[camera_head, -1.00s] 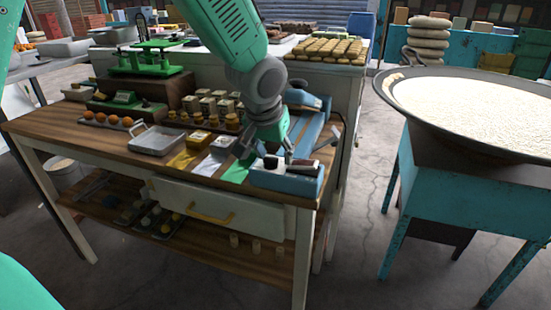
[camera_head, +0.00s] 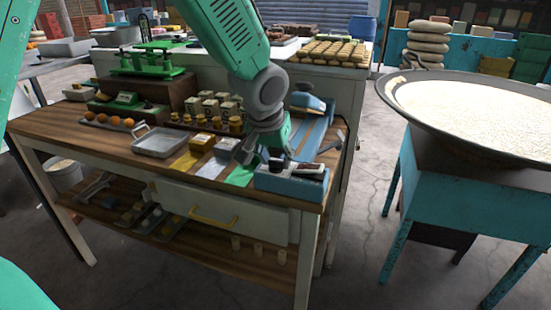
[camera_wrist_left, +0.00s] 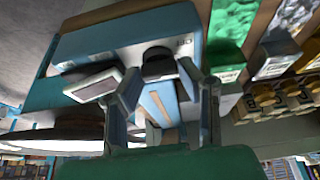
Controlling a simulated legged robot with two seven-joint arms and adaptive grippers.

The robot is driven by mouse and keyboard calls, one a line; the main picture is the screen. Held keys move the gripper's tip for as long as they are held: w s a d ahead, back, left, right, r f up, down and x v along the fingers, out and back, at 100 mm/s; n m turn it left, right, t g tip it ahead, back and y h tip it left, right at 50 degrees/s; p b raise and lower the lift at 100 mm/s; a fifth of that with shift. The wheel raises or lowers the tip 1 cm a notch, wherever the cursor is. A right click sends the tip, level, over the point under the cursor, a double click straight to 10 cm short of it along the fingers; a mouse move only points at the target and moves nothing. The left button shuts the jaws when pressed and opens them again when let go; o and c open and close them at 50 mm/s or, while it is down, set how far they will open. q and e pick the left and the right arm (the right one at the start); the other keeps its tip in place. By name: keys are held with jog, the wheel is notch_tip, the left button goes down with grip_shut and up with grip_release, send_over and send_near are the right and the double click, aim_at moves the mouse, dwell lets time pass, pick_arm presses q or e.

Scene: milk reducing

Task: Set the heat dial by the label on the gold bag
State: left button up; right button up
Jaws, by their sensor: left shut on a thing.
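The gripper also shows in the wrist view (camera_wrist_left: 160,85). My right gripper is out of view.
A silver bag (camera_head: 213,166) and a green bag (camera_head: 241,175) lie between the gold bag and the box. A metal tray (camera_head: 159,143), several jars (camera_head: 215,123) and a green scale (camera_head: 150,58) stand on the table. A wide pan (camera_head: 480,110) stands at right.

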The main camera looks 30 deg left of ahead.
pick_arm(q)
jog(key=shift+s+f, duration=0.1)
jog(key=shift+f, duration=0.1)
jog(key=shift+r+m+p, duration=0.1)
jog(key=shift+m+p, duration=0.4)
jog(key=shift+p, duration=0.4)
jog(key=m+h+p, duration=0.1)
jog(key=m+p, duration=0.2)
jog(key=p, duration=0.1)
jog(key=m+h+p, duration=0.1)
jog(key=m+p, duration=0.2)
jog(key=p, duration=0.1)
jog(key=shift+a+h, duration=0.1)
jog(key=shift+h, duration=0.3)
jog(key=shift+m+g+h+p, duration=0.3)
jog(key=shift+m+p, duration=0.6)
jog(key=shift+p, duration=0.3)
jog(key=o, duration=0.9)
jog(key=shift+c, duration=0.2)
jog(key=shift+w+a+f, duration=0.1)
jog(key=shift+w+f, duration=0.1)
